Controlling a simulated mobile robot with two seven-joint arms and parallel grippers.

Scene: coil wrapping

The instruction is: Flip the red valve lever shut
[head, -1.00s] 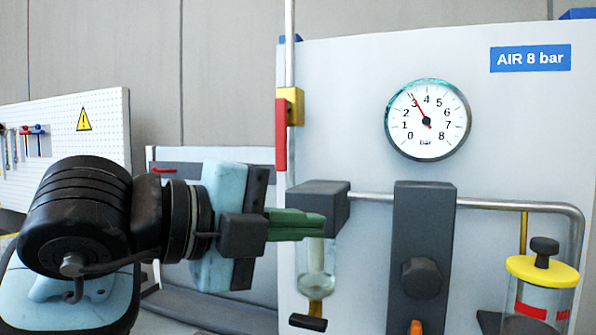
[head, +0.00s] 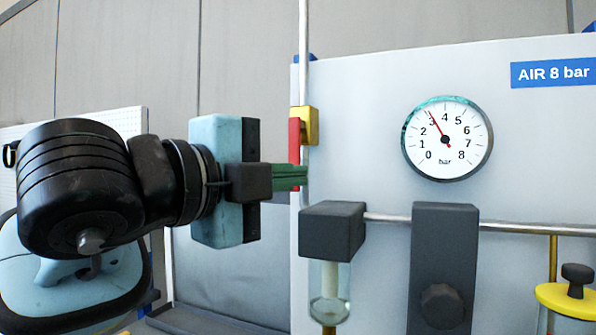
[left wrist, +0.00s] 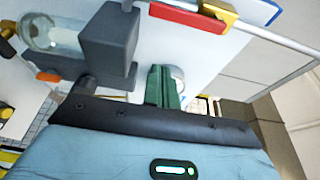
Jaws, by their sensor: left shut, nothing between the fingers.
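The red valve lever (head: 294,138) hangs straight down along the vertical pipe from the yellow valve body (head: 311,126) in the head view. In the left wrist view the lever (left wrist: 188,17) and yellow body (left wrist: 218,12) are at the top. My left gripper (head: 302,177) is shut and empty, its green fingers pointing right. In the head view the fingers cross in front of the lever's lower end. In the left wrist view a gap shows between the fingertips (left wrist: 163,70) and the lever, so contact is not seen. My right gripper is not in view.
A dark filter block (head: 333,230) with a clear bowl sits just below the fingers. A dark regulator block (head: 444,260) and the pressure gauge (head: 447,139), reading about 3 bar, are to the right. The pale panel (head: 380,85) stands behind. Space above the arm is clear.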

